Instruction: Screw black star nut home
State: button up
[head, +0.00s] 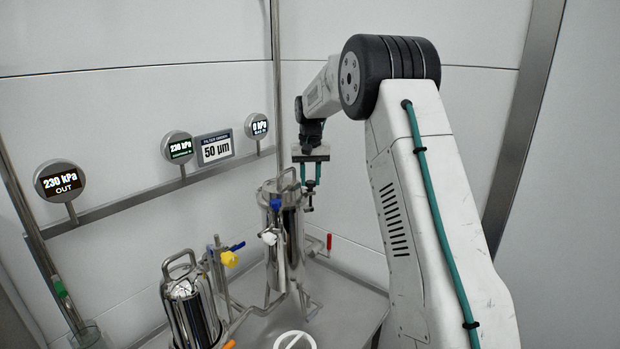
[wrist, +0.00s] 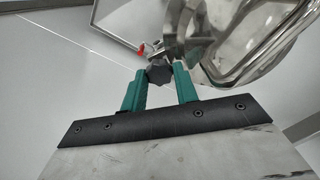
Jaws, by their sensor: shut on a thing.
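The black star nut (wrist: 158,74) shows in the wrist view between the green fingertips of my gripper (wrist: 160,82), beside the shiny steel housing. My gripper is shut on the nut. In the head view my gripper (head: 309,184) points down at the upper right side of the taller steel filter housing (head: 292,235). The nut is too small to make out clearly there. How far the nut sits on its thread cannot be told.
A red-handled valve (head: 329,242) sits right of the tall housing. Gauges such as the 230 kPa display (head: 61,181) line the rail along the wall.

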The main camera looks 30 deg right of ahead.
jog(key=m, duration=0.4)
jog(key=shift+m, duration=0.3)
jog(key=m, duration=0.3)
jog(key=shift+m, duration=0.4)
jog(key=m, duration=1.2)
jog(key=shift+d+m, duration=0.1)
jog(key=shift+m, duration=0.2)
jog(key=m, duration=0.3)
jog(key=shift+m, duration=0.3)
jog(key=m, duration=0.3)
jog(key=shift+m, duration=2.2)
